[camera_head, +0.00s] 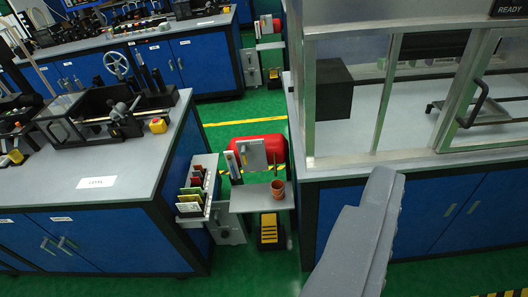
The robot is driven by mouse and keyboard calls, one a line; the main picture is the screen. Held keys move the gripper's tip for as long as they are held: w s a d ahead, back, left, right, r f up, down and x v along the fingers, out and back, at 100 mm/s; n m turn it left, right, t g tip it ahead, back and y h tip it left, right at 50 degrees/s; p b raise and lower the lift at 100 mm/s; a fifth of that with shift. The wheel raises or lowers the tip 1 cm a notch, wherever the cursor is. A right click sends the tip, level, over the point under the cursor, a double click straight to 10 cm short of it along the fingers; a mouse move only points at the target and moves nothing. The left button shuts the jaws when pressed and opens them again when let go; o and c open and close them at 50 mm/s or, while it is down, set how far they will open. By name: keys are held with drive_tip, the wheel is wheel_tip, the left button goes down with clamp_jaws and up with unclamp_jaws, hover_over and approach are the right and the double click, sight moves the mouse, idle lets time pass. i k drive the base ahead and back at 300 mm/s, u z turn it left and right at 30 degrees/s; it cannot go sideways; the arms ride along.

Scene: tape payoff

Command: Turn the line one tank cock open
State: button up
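I cannot make out a tank cock or a label for line one in this view. A red rounded body (262,147), possibly a tank, lies low in the gap between the benches, partly hidden by a grey plate (262,156). A smaller red body (268,25) shows farther back in the same gap. A grey angular part of mine (358,240) rises from the bottom edge, right of centre. It appears well in front of these things. Its fingertips cannot be made out, and no thing is seen held.
A left bench (130,172) carries machines, a handwheel and a yellow-red button box (158,125). A glazed cabinet (420,160) stands on the right bench. Between them are a small shelf (250,200) with a brown cup (278,189), a rack of cards (193,197) and a yellow pedal (269,229).

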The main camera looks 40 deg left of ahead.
sight(243, 150)
drive_tip(key=k, duration=0.55)
drive_tip(key=u, duration=0.6)
drive_tip(key=i, duration=1.45)
drive_tip(key=z, duration=0.1)
